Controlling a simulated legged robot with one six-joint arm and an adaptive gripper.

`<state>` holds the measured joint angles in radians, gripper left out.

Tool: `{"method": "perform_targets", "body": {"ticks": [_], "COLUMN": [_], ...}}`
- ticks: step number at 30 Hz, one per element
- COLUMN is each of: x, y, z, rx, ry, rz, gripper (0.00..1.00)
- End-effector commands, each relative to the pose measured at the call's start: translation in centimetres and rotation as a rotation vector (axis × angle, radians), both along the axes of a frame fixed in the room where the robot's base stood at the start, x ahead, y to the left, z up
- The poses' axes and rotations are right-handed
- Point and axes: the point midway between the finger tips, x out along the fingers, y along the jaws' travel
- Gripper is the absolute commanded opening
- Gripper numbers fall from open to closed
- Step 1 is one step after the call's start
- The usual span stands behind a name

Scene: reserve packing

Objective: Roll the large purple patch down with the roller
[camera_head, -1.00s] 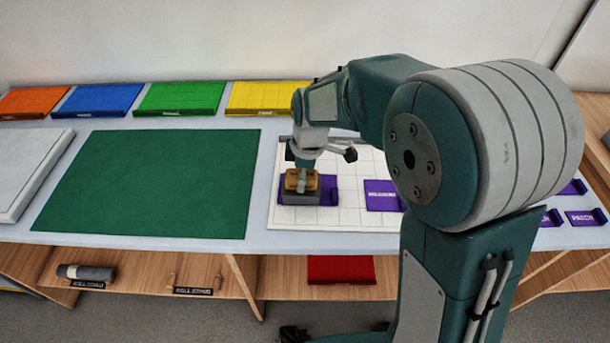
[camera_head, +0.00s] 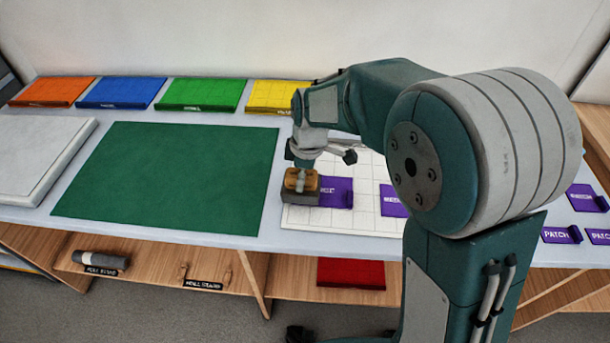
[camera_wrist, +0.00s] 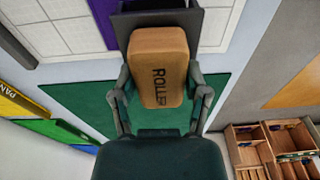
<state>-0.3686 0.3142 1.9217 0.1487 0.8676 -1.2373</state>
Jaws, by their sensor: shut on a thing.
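The roller (camera_head: 301,181) has a wooden block body over a dark grey base. My gripper (camera_head: 302,170) is shut on it, and the wrist view shows the fingers on both sides of the block marked "ROLLER" (camera_wrist: 160,65). A purple patch (camera_head: 338,192) lies on the white gridded board. The roller is at its left side, by the board's left edge, and hides part of the patch. Purple also shows beside the roller's base in the wrist view (camera_wrist: 103,22). I cannot tell whether the base touches the patch.
The white gridded board (camera_head: 300,218) holds a second purple patch (camera_head: 393,200); my arm hides the board's right side. Smaller purple patches (camera_head: 562,235) lie at the right. A green mat (camera_head: 170,180) lies left, with coloured panels (camera_head: 200,95) behind. A red panel (camera_head: 350,273) is below.

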Motion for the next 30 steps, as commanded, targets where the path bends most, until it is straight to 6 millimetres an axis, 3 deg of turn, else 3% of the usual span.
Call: {"method": "perform_targets", "body": {"ticks": [30], "x": [0.2], "y": [3.9], "z": [-0.1], "rx": [0.0], "ry": [0.001], "rz": [0.0], "gripper": [0.12]}}
